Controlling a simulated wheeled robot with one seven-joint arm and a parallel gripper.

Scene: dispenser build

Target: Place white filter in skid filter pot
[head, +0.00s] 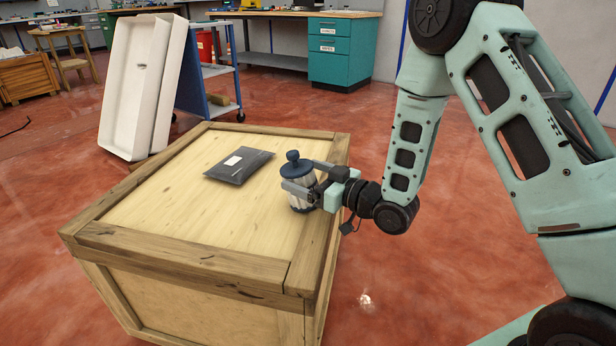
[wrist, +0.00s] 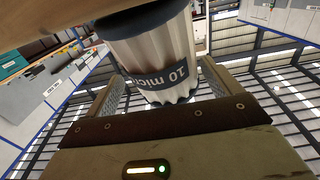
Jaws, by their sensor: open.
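The white filter (head: 301,192) stands upright on the wooden crate, near its right edge. It is a pleated white cylinder with a dark blue knobbed cap on top. My gripper (head: 300,180) reaches in from the right with its fingers open on either side of the filter. In the wrist view the filter (wrist: 160,55) shows a dark band with "10 micr" lettering and lies between the open fingers (wrist: 155,95). I cannot tell whether either finger touches it. I do not make out a skid filter pot in either view.
The wooden crate (head: 150,240) holds a flat dark pouch (head: 239,165) with a white label, left of the filter. A white panel or tray (head: 143,85) leans behind the crate beside a blue cart (head: 205,85). A teal cabinet (head: 340,50) and bench stand farther back. Red floor surrounds the crate.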

